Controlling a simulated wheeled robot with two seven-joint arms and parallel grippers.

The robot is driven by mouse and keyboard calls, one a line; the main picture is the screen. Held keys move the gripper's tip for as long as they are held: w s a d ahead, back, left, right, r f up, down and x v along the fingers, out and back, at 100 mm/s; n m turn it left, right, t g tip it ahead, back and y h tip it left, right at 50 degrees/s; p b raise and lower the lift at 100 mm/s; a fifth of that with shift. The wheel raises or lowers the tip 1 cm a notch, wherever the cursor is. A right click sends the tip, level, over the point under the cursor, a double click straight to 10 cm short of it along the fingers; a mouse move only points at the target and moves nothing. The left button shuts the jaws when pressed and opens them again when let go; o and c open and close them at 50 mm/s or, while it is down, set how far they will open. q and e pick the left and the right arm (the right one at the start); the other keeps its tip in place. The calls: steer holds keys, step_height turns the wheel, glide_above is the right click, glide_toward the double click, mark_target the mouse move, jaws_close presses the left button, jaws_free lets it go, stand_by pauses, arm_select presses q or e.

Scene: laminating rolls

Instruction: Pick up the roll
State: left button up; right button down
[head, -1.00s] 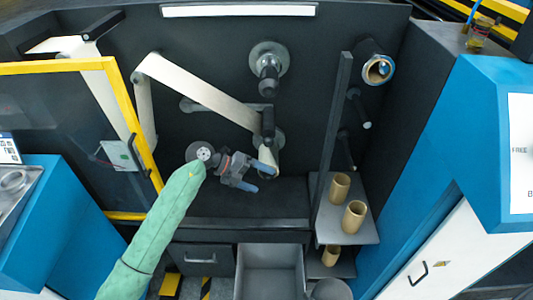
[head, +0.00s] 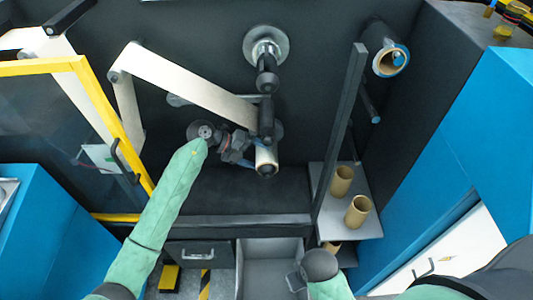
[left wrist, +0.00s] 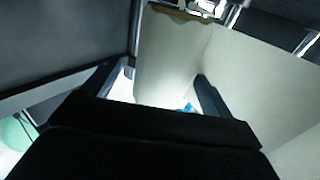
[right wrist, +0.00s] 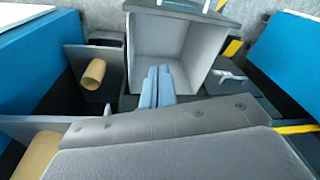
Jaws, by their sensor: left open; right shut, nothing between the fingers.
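A pale roll (head: 267,157) with a dark core sits on a spindle low in the centre of the machine's dark panel, at the end of a white web. My left gripper (head: 247,152) is open right beside this roll, on its left. In the left wrist view, pale material (left wrist: 172,60) fills the room ahead of and between the parted fingers; contact cannot be told. My right gripper (right wrist: 157,88) is shut and empty, over the grey open bin (right wrist: 172,45). In the head view my right forearm partly covers that bin.
Tan cardboard tubes (head: 357,211) stand on a grey shelf (head: 367,227) at the right, behind an upright dark post (head: 340,130). Another roll (head: 388,61) is on a spindle at upper right. A yellow-framed door (head: 118,120) stands at left.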

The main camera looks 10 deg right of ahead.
mark_target(271, 159)
arm_select(q)
steer(key=shift+s+d, duration=0.1)
steer(key=shift+d, duration=0.25)
steer(key=p+x, duration=0.1)
steer(key=x, duration=0.2)
steer(key=shift+s+d+p, duration=0.1)
steer(key=shift+d+p, duration=0.2)
steer(key=shift+p, duration=0.1)
steer(key=shift+d+f, duration=0.25)
steer(key=c, duration=1.2)
arm_select(e)
step_height(271, 159, down, 9)
steer(key=w, duration=0.2)
steer(key=shift+r, duration=0.2)
